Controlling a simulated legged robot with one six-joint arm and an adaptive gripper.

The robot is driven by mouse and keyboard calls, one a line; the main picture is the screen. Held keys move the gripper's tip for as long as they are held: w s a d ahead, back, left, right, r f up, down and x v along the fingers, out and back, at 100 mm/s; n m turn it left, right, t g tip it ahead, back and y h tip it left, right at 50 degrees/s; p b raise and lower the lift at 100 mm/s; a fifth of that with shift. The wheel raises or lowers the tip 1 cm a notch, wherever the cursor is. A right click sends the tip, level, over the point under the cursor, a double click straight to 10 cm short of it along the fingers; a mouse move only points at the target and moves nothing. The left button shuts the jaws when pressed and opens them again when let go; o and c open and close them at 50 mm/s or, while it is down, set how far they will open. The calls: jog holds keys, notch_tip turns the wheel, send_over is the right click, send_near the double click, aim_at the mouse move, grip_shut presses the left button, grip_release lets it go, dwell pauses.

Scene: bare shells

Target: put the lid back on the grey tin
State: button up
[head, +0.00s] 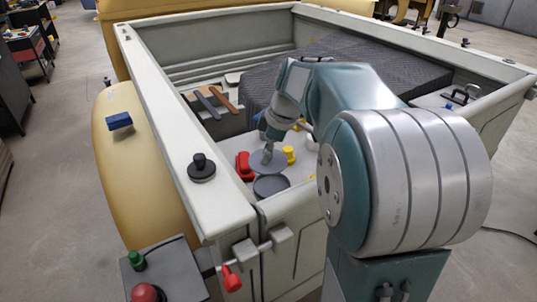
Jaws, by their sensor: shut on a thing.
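My gripper (267,158) points down over the floor of the truck bed and is shut on a flat grey disc, the lid (278,163), at its middle. Just nearer than the lid is a round dark-grey shape with a lighter rim (271,186), which looks like the open grey tin; its depth is hard to tell. In this view the lid is behind the tin and slightly higher in the picture. I cannot tell the lid's height or whether it touches anything. The fingertips are small here.
A red object (244,167) is left of the lid, and a yellow piece (289,154) is right of it. A black disc with a knob (202,168) sits on the bed's side wall (180,120). Dark and brown bars (208,103) lie farther back. A blue block (119,121) rests on the yellow fender.

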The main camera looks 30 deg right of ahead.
aim_at(274, 159)
jog(key=shift+s+f, duration=0.25)
jog(key=shift+f, duration=0.3)
jog(key=shift+d+f, duration=0.55)
jog(key=shift+d, duration=0.05)
jog(key=shift+d+f, duration=0.1)
jog(key=shift+f, duration=0.65)
jog(key=shift+s+x, duration=0.1)
jog(key=shift+x, duration=0.6)
jog(key=shift+s+x, duration=0.15)
jog(key=shift+x, duration=0.5)
jog(key=shift+f, duration=0.4)
jog(key=shift+d+f, duration=0.1)
jog(key=shift+d, duration=0.05)
